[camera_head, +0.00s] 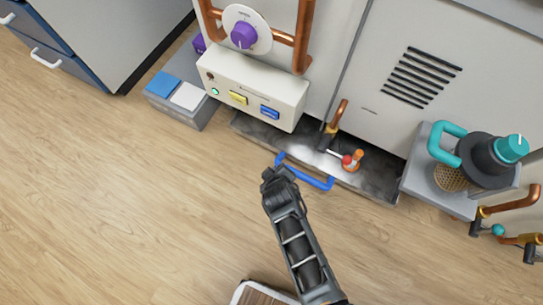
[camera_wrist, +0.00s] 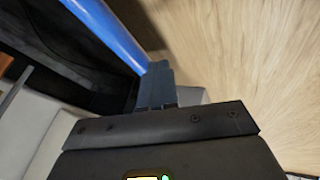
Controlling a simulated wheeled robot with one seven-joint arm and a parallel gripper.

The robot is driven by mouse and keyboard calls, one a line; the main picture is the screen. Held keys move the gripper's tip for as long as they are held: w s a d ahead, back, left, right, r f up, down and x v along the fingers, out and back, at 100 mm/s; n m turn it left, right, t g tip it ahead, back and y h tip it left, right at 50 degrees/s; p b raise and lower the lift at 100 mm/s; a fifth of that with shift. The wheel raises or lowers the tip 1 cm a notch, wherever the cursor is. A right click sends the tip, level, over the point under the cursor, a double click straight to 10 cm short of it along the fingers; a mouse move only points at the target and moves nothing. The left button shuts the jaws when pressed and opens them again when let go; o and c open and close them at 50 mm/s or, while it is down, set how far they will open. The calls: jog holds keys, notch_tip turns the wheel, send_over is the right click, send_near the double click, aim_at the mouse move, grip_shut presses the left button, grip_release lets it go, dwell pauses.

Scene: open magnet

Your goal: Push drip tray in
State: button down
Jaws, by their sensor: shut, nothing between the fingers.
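The drip tray (camera_head: 376,183) is a dark, stained, shiny metal tray at the foot of the grey machine, and it sticks out over the wooden floor. A blue bar handle (camera_head: 308,180) runs along its front edge. My gripper (camera_head: 276,176) is shut and empty, just in front of the left end of the handle. In the wrist view the closed fingers (camera_wrist: 157,82) meet the edge of the blue handle (camera_wrist: 108,32) in the picture. I cannot tell whether they touch it. The dark tray inside also shows in the wrist view (camera_wrist: 60,50).
A copper valve with a red and orange knob (camera_head: 352,160) stands over the tray. A white control box (camera_head: 252,90) hangs above its left part. The floor in front is clear.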

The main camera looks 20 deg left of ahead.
jog(key=shift+w, duration=1.05)
